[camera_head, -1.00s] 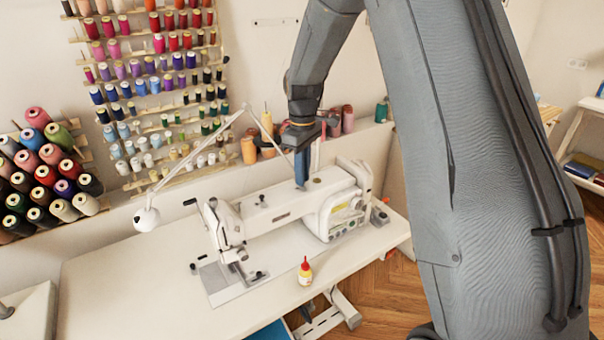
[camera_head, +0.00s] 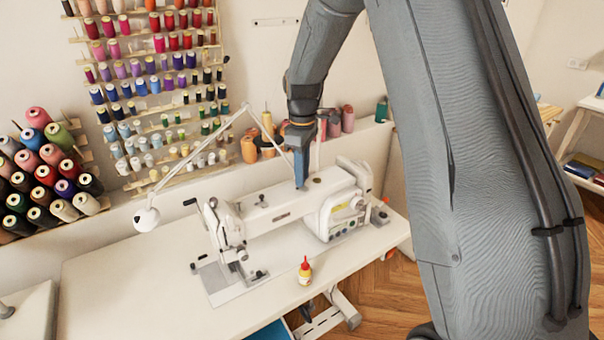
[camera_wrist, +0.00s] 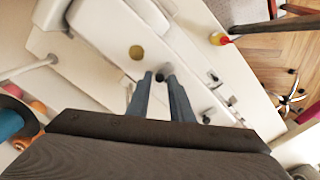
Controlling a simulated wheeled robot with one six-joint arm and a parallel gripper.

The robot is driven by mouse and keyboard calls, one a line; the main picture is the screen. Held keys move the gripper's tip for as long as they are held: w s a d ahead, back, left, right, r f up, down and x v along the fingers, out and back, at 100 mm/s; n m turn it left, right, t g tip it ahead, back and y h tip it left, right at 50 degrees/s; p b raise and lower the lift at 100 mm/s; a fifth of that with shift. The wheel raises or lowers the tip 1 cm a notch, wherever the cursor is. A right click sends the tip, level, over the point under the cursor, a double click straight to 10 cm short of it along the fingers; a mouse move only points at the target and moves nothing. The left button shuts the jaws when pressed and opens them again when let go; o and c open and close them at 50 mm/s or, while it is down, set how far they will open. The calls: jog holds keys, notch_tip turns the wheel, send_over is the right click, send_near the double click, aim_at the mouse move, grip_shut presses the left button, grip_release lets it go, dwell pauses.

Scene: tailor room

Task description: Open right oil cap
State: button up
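A white sewing machine (camera_head: 270,207) stands on the white table. My gripper (camera_head: 300,186) points down at the top of its body, and its blue fingertips are at or just above that surface. In the wrist view, my gripper (camera_wrist: 159,77) has its two fingers apart. A small dark cap-like piece (camera_wrist: 160,76) shows between the fingertips, and I cannot tell whether they touch it. A round olive-brown disc (camera_wrist: 137,52) lies on the machine top beside the fingers. It also shows right of my gripper in the head view (camera_head: 317,180).
A small oil bottle with a red tip (camera_head: 305,271) stands on the table (camera_head: 130,285) in front of the machine. A white lamp (camera_head: 147,217) reaches over from behind. Thread spools (camera_head: 45,175) fill the wall racks. The table's left side is clear.

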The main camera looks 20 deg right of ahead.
jog(key=shift+o, duration=0.7)
notch_tip(320, 180, up, 8)
jog(key=b, duration=0.2)
jog(key=shift+s+f, duration=0.1)
